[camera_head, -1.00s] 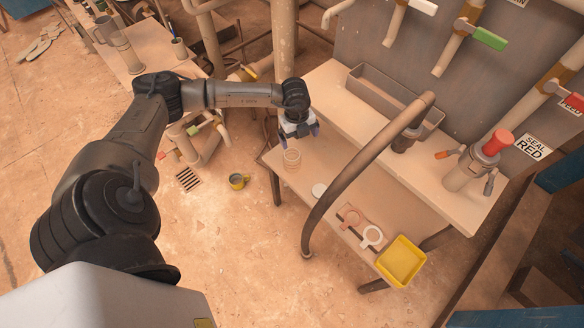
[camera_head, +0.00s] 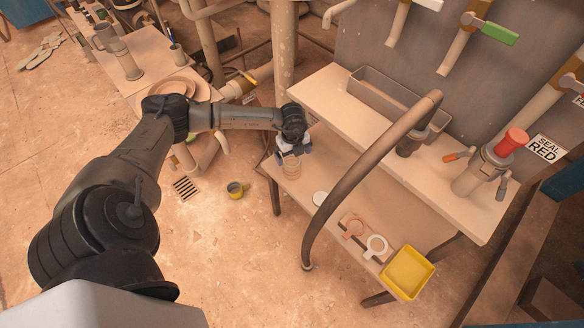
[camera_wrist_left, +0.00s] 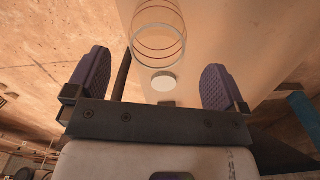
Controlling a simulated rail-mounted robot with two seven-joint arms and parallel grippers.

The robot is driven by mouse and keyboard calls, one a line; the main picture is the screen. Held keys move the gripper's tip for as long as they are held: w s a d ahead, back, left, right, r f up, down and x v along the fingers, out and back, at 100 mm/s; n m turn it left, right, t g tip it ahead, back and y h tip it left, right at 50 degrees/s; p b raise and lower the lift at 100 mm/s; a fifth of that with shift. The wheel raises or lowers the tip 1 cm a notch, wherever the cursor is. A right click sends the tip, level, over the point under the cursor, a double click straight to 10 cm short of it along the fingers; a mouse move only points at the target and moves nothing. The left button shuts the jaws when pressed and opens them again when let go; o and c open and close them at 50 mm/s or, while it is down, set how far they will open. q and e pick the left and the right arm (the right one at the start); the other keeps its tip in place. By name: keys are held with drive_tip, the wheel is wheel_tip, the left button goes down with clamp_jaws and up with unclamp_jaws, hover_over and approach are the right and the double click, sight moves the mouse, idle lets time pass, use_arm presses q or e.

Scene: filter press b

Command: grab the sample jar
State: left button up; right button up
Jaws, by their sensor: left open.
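The sample jar (camera_head: 292,170) is a clear, ringed jar standing at the left end of the low table. In the left wrist view the jar (camera_wrist_left: 158,32) appears as a transparent cylinder with dark reddish rings, lying ahead of the fingers and between their lines. My left gripper (camera_head: 292,154) is open just above and behind the jar in the head view, overlapping its top edge. In the left wrist view my left gripper (camera_wrist_left: 158,78) has both purple pads spread wide with nothing between them. Contact with the jar cannot be told. My right gripper is not in view.
A white round lid (camera_head: 320,198) lies on the table, and it also shows in the left wrist view (camera_wrist_left: 164,81). A curved brown hose (camera_head: 372,160) arches right of the jar.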

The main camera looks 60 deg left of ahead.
sight(292, 161)
use_arm(q)
wheel_tip(292, 161, down, 5)
drive_tip(key=shift+s+r+b, duration=0.1)
drive_tip(key=shift+s+b, duration=0.05)
drive_tip(key=shift+b, duration=1.05)
drive_tip(key=shift+c, duration=0.4)
drive_tip(key=shift+c, duration=0.8)
drive_tip(key=c, duration=0.7)
drive_tip(key=shift+c, duration=0.7)
drive_tip(key=shift+r, duration=0.1)
